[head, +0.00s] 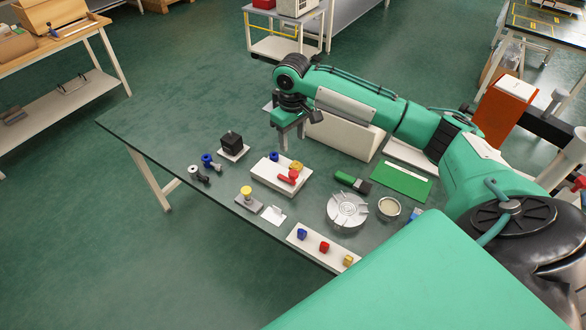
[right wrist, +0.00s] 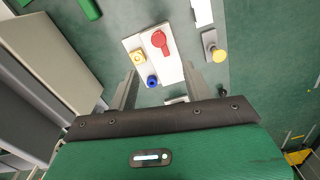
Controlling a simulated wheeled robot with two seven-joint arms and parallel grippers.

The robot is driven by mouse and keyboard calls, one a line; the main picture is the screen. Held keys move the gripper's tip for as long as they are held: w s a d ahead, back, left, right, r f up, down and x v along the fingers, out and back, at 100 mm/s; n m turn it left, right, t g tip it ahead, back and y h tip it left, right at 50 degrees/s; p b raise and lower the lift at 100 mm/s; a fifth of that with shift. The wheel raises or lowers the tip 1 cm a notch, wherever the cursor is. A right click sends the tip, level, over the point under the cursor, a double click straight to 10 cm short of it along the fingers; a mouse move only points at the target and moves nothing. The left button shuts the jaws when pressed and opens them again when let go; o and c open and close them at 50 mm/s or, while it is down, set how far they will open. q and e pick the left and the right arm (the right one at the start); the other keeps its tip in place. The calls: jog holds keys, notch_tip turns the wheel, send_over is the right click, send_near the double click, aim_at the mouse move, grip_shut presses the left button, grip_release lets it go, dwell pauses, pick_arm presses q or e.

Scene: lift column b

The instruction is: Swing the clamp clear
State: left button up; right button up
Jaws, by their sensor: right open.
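The clamp appears to be the red handle-shaped part (head: 288,178) on a white base block (head: 261,178) near the middle of the table. A blue knob (head: 274,156) and a yellow part (head: 296,166) sit on the same block. In the right wrist view, the red part (right wrist: 160,42) lies beyond the fingertips, with the yellow part (right wrist: 138,56) at left and the blue knob (right wrist: 152,82) nearer. My right gripper (head: 291,143) is open and empty, pointing down over the block's far side, apart from the red part. My left gripper is out of view.
A black cube on a white plate (head: 234,154) and a yellow knob (head: 246,191) stand left. A round grey fixture (head: 347,211), a tin (head: 389,207) and a green-handled tool (head: 351,182) lie right. A white strip with coloured blocks (head: 312,241) lies in front; a pale box (head: 343,133) stands behind.

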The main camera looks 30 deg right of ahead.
aim_at(293, 172)
notch_tip(293, 172, down, 14)
jog(key=shift+d+r+p, duration=0.15)
jog(key=shift+r+p, duration=0.1)
jog(key=shift+p, duration=0.85)
jog(key=shift+c, duration=0.4)
jog(key=c, duration=0.9)
jog(key=shift+w, duration=0.1)
